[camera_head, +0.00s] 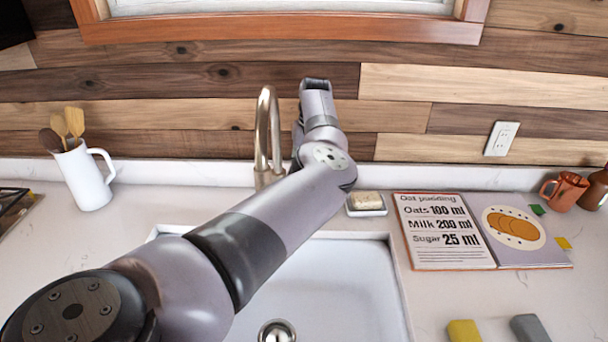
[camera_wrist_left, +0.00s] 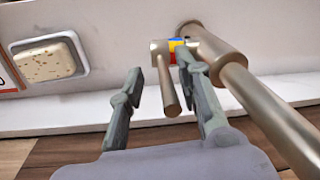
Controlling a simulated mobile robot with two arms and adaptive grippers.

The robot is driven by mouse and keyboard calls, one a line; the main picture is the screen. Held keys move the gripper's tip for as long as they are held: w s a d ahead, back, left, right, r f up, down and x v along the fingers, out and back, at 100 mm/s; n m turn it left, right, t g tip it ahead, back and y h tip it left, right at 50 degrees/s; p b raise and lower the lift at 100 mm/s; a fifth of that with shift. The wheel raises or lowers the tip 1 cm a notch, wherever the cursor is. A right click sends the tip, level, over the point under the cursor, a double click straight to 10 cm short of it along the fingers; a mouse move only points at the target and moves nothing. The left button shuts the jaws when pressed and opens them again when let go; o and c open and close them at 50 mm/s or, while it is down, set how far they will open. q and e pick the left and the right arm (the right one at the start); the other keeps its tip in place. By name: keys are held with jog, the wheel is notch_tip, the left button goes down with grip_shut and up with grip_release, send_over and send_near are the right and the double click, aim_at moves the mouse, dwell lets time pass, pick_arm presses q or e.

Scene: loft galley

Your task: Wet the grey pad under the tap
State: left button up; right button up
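The grey pad (camera_head: 529,328) lies on the counter at the lower right of the head view, partly cut off by the frame edge. The tap (camera_head: 262,135) stands behind the sink; no water shows in the visible part of the basin. In the left wrist view, my left gripper (camera_wrist_left: 160,62) is open, its fingers apart. The tap's short lever (camera_wrist_left: 170,92) shows between the fingers, near the right one; I cannot tell whether they touch. The thick tap pipe (camera_wrist_left: 250,85) is just right of the right finger. My arm hides this gripper in the head view. My right gripper is not in view.
A yellow pad (camera_head: 464,331) lies left of the grey one. A soap dish (camera_head: 367,211) and an open recipe book (camera_head: 450,250) are right of the tap. The sink (camera_head: 345,290) is below my arm. A white jug (camera_head: 83,178) with utensils stands left.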

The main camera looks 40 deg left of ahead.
pick_arm(q)
notch_tip(320, 180, up, 10)
jog(key=shift+w+d, duration=0.25)
jog(key=shift+d, duration=0.1)
jog(key=shift+c, duration=0.2)
